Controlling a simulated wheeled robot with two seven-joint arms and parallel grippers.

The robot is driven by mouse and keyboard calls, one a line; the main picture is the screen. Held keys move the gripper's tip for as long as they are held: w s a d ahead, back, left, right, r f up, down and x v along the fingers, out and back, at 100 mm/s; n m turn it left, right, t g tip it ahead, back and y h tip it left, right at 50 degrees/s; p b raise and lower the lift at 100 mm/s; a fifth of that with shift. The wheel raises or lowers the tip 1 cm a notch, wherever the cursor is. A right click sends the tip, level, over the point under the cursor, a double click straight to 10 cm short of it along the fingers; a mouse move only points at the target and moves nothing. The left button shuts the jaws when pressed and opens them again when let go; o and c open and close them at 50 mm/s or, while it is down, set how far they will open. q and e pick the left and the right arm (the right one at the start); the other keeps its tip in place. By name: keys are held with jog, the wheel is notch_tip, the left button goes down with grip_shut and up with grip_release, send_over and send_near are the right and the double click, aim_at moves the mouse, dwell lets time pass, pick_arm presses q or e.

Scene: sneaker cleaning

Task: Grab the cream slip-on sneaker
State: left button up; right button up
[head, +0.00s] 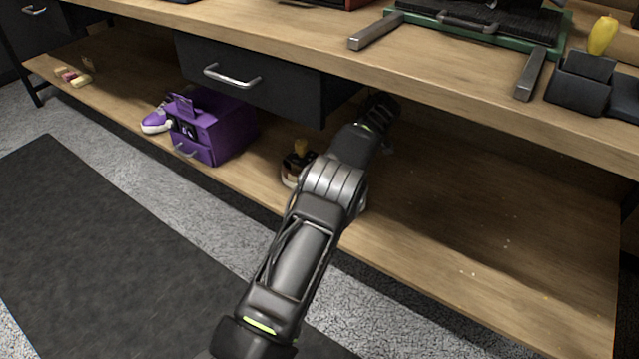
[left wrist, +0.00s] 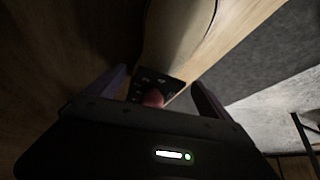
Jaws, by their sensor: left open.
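A pale cream, smooth rounded shape (left wrist: 180,30), which looks like the cream slip-on sneaker, is at the top middle of the left wrist view. It lies close ahead of my left gripper (left wrist: 157,85), whose two fingers are spread apart. A dark patch with small light marks and a reddish tip shows between the fingers; I cannot tell what it is. In the head view my left gripper (head: 380,108) is a dark end reaching under the tabletop above the lower shelf. I cannot make out the cream sneaker there. My right gripper is not in view.
A purple box (head: 213,128) stands on the lower shelf, with a purple-and-white shoe (head: 155,121) beside it. A dark item with a pale rim (head: 290,172) sits left of my arm. A drawer (head: 250,80) hangs above. The shelf at right (head: 500,235) is mostly clear.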

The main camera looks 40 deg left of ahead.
pick_arm(q)
jog(key=b+x, duration=0.2)
jog(key=x, duration=0.2)
jog(key=shift+f, duration=0.15)
jog(key=shift+a+f+b, duration=0.2)
jog(key=shift+f+b, duration=0.1)
jog(key=shift+b, duration=0.05)
jog(key=shift+c, duration=0.2)
jog(key=shift+r, duration=0.15)
grip_shut()
dwell(0.6)
